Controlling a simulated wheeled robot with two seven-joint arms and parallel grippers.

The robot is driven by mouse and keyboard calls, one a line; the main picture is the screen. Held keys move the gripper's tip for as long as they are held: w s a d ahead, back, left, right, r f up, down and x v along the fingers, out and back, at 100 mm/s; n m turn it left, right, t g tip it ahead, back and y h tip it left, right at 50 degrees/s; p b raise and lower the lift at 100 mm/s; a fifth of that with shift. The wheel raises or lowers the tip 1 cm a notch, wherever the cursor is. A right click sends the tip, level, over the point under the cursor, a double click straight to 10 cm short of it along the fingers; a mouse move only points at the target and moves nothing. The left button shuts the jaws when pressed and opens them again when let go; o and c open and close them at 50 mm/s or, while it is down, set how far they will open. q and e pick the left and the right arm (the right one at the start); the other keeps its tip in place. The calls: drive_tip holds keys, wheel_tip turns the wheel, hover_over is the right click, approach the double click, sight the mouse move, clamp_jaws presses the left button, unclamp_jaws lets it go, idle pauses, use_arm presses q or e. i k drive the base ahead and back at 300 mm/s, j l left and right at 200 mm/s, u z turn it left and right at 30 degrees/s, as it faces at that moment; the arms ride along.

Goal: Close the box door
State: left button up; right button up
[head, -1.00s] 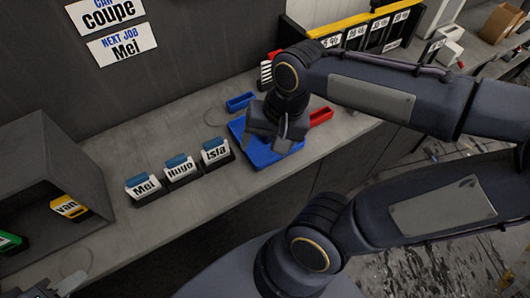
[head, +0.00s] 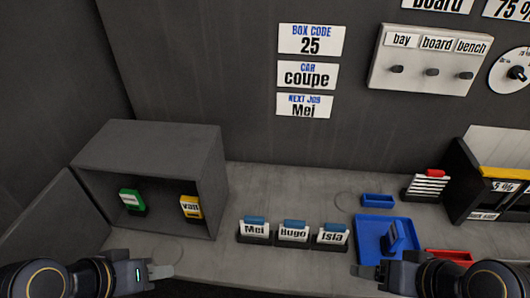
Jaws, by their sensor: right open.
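The dark grey box (head: 150,137) stands at the left of the bench with its front open. Its door (head: 52,228) is swung out to the left, a flat grey panel angled away from the opening. Inside the box are a green-tagged card (head: 131,200) and a yellow-tagged "van" card (head: 190,207). My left gripper (head: 165,270) is at the bottom left, in front of the box and to the right of the door, apart from both; its jaw opening is unclear. My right gripper (head: 362,270) is open at the bottom, near the blue tray (head: 366,222).
Cards in holders marked Mei (head: 255,231), Hugo (head: 293,233) and Isla (head: 332,234) stand right of the box. A small blue dish (head: 378,200), a red tray (head: 449,256) and a card rack (head: 428,186) are further right. Signs and a switch panel (head: 430,58) are on the wall.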

sight(62, 224)
drive_tip(key=k+j+u, duration=0.35)
drive_tip(key=j, duration=0.3)
drive_tip(key=k+j+u, duration=0.2)
drive_tip(key=j, duration=0.15)
